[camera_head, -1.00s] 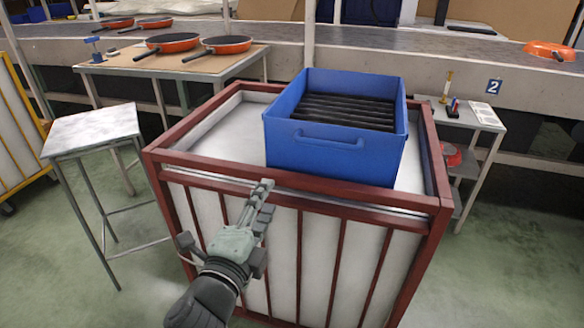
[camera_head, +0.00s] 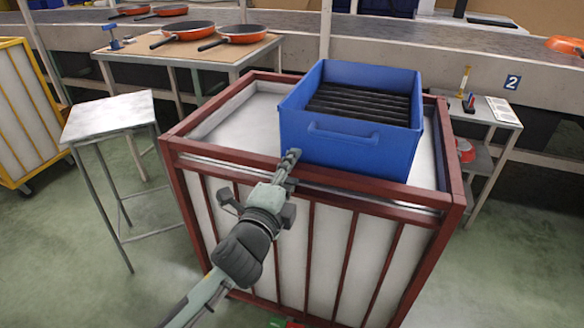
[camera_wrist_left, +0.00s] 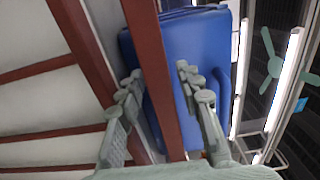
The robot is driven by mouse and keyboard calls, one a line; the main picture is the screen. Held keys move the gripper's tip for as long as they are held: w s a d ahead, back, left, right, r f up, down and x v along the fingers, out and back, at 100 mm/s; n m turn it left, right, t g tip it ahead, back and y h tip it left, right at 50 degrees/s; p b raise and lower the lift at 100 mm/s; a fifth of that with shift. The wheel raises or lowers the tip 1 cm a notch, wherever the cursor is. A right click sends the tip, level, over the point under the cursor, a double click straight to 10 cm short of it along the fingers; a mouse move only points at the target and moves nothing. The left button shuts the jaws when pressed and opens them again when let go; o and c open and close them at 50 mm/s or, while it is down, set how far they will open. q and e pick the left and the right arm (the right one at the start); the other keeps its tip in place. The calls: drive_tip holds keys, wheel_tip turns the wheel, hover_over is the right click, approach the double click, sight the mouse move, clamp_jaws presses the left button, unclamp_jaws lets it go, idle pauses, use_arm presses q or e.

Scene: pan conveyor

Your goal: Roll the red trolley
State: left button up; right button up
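The red trolley (camera_head: 420,195) stands in front of me, a red frame with pale panels. A blue crate (camera_head: 345,148) holding black bars sits on its top. My left gripper (camera_head: 291,163) is at the trolley's front top rail, below the crate's front left corner. In the left wrist view the red rail (camera_wrist_left: 153,60) runs between the two spread fingers of the gripper (camera_wrist_left: 158,80), with the crate (camera_wrist_left: 208,50) behind it. The fingers look open, close to the rail; firm contact is not clear. My right gripper is out of view.
A grey stool table (camera_head: 108,112) stands left of the trolley, and a yellow-framed trolley (camera_head: 28,100) at the far left. A table with pans (camera_head: 190,58) and the conveyor (camera_head: 430,42) lie behind. A small side table (camera_head: 485,118) stands right. Floor at front right is clear.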

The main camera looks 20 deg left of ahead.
use_arm(q)
clamp_jaws()
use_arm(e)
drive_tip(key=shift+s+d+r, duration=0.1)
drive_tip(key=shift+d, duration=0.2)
use_arm(q)
drive_tip(key=shift+w, duration=0.1)
